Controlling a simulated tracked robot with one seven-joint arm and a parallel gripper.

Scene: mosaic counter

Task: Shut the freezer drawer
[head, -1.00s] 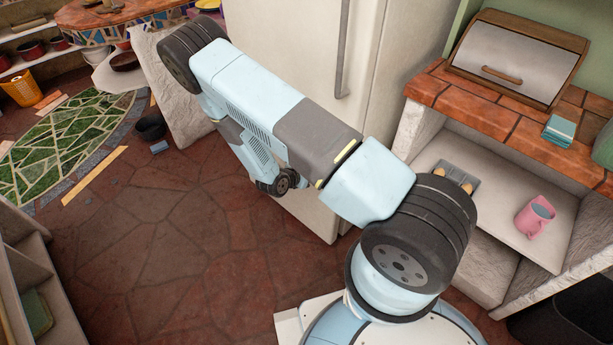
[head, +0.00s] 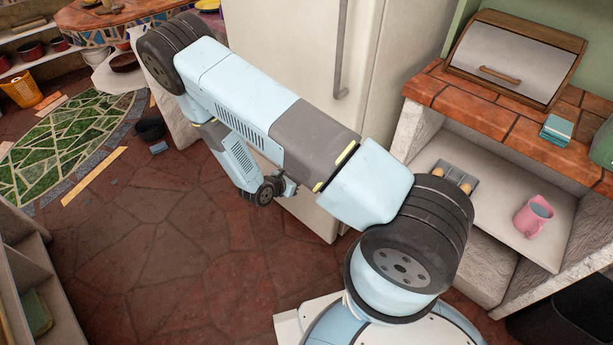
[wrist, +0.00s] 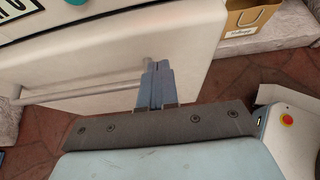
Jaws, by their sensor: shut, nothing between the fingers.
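The white fridge (head: 285,70) stands at the centre of the head view, with a long vertical handle (head: 341,55) on its upper door. My arm hides most of its lower front, so how far the freezer drawer stands out cannot be told there. In the wrist view a white front panel (wrist: 110,50), seemingly the freezer drawer's, carries a horizontal metal bar handle (wrist: 85,86). My gripper (wrist: 155,72) is shut and empty; its fingertips overlap the bar's right end in the picture. Whether they touch it cannot be told. In the head view the gripper is mostly hidden behind my wrist.
A counter at the right holds a bread box (head: 515,60); a pink mug (head: 533,216) stands on the shelf below. Stone floor (head: 180,250) is open at the left; a dark pot (head: 150,129) stands farther back.

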